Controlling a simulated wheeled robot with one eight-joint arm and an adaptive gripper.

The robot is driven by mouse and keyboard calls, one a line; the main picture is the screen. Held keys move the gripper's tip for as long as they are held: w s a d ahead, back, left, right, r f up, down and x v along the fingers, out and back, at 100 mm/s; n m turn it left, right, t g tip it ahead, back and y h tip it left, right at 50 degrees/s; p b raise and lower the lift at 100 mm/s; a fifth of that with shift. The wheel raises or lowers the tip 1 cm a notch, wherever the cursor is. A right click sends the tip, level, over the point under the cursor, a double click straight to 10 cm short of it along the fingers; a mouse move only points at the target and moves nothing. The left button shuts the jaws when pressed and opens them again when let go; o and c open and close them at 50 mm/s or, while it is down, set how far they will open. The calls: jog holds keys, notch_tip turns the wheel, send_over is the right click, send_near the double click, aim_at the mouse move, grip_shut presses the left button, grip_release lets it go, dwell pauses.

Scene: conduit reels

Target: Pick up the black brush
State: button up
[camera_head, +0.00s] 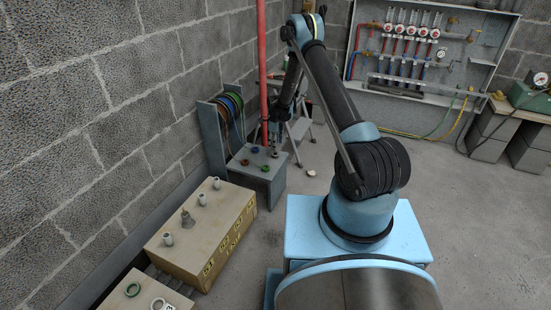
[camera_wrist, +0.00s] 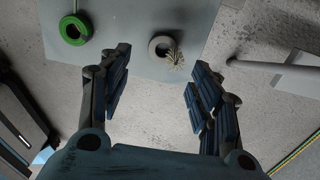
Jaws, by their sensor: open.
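I cannot make out a clear black brush. In the wrist view a grey-brown ring-shaped item (camera_wrist: 158,42) with pale, frayed, bristle-like strands lies on a light grey surface. I cannot tell whether it is the brush. My gripper (camera_wrist: 158,60) is open and empty, with its blue-black fingers apart on either side below this item. In the head view several small items lie on top of the grey box (camera_head: 267,182), one of them dark (camera_head: 274,153). The gripper's end is above that box, too small to see well.
A green ring (camera_wrist: 74,30) lies left of the frayed item. A red pole (camera_head: 262,75) stands close to my gripper. A rack of coloured coils (camera_head: 229,115) stands behind the box. A yellowish crate (camera_head: 205,235) with several pale fittings is in front.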

aim_at(275, 155)
jog(key=shift+w+a+f, duration=0.1)
jog(key=shift+w+f, duration=0.05)
jog(key=shift+f, duration=1.7)
jog(key=shift+w+a+f, duration=0.1)
jog(key=shift+f, duration=1.7)
jog(key=c, duration=1)
